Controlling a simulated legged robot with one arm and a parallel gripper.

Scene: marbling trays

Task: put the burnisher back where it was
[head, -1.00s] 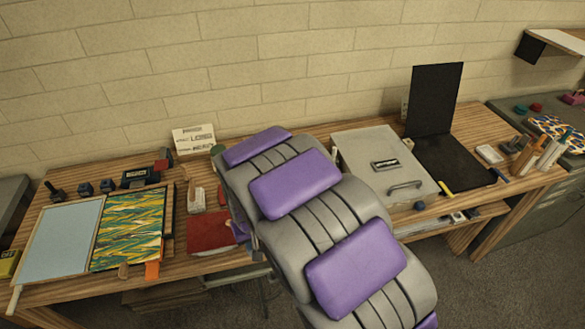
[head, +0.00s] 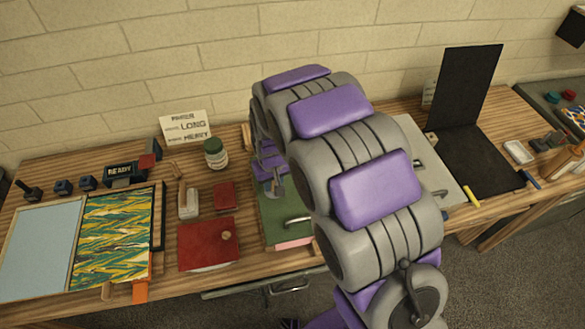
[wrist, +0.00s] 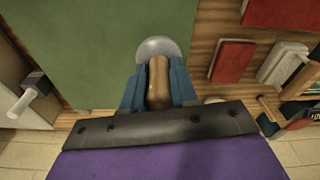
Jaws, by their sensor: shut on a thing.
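My gripper (wrist: 157,85) has blue fingers shut on a brown handle with a pale rounded head, which looks like the burnisher (wrist: 158,47). In the wrist view the burnisher lies over the edge of a green board (wrist: 70,40). I cannot tell whether it touches the board. In the head view my gripper (head: 274,184) is above the green board (head: 278,212), partly hidden by my arm, and the burnisher is hard to make out.
A red book (head: 207,243), a small red block (head: 224,197), a white block (head: 189,204) and a jar (head: 215,153) stand left of the green board. A marbled sheet (head: 113,238) and pale tray (head: 40,245) lie further left. A black panel (head: 468,100) stands at right.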

